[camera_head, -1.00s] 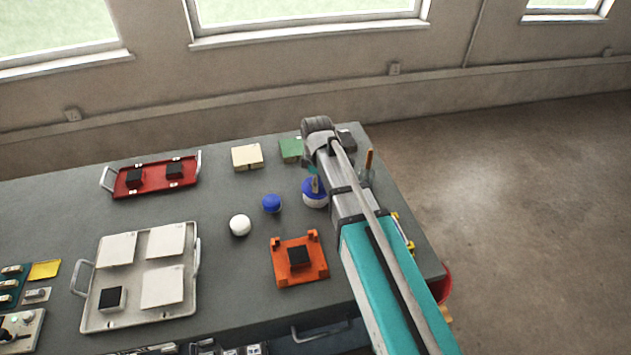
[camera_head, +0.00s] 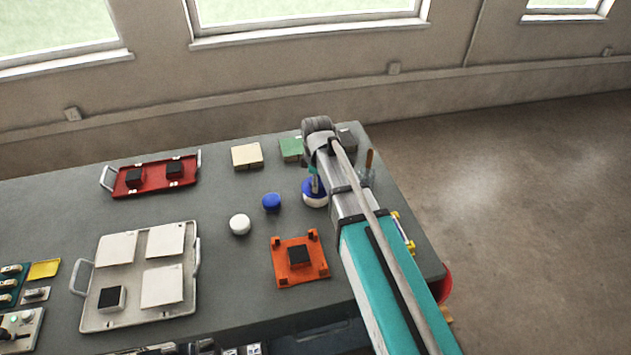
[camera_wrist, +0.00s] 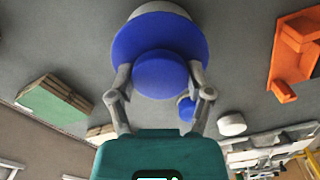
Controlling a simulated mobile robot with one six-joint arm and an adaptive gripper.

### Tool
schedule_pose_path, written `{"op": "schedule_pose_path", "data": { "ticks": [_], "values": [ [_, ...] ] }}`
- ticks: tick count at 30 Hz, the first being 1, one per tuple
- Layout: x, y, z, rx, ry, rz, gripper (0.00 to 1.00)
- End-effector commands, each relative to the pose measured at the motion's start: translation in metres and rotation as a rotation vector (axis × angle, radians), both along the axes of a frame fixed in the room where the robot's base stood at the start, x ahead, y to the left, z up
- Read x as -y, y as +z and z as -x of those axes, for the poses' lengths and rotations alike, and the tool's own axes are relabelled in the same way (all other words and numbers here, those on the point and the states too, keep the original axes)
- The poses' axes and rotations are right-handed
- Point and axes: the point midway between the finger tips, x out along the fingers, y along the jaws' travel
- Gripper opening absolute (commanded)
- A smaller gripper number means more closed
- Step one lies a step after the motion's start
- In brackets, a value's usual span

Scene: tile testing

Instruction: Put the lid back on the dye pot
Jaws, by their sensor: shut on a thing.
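The blue lid (camera_wrist: 190,38), a round disc with a raised knob, is between the fingers of my gripper (camera_wrist: 160,76) in the wrist view. The gripper is shut on its knob. The white dye pot (camera_wrist: 160,7) shows just past the lid's far edge. In the head view the lid (camera_head: 313,186) sits at the top of the white pot (camera_head: 315,201), under my gripper (camera_head: 315,174). The lid looks roughly level; I cannot tell whether it is fully seated. My arm covers part of the pot's right side.
A small blue pot (camera_head: 272,202) and a white round one (camera_head: 240,224) stand to the left. An orange fixture (camera_head: 286,272) is nearer. Green (camera_head: 290,149) and cream (camera_head: 247,156) blocks lie behind. A glass with a brown-handled tool (camera_head: 368,170) stands right.

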Motion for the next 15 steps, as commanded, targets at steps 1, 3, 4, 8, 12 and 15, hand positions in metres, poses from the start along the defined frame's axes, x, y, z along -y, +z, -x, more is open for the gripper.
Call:
{"op": "schedule_pose_path", "data": {
  "ticks": [1,3,4,8,12,15],
  "values": [
    [0.0001,-0.0005,-0.0001,0.0,0.0,0.0,0.33],
    [0.0002,-0.0005,-0.0001,0.0,0.0,0.0,0.33],
    [0.0002,-0.0004,-0.0001,0.0,0.0,0.0,0.33],
    [0.0002,-0.0004,-0.0001,0.0,0.0,0.0,0.33],
    [0.0003,-0.0004,-0.0001,0.0,0.0,0.0,0.67],
    [0.0003,-0.0004,-0.0001,0.0,0.0,0.0,0.86]
  ]
}}
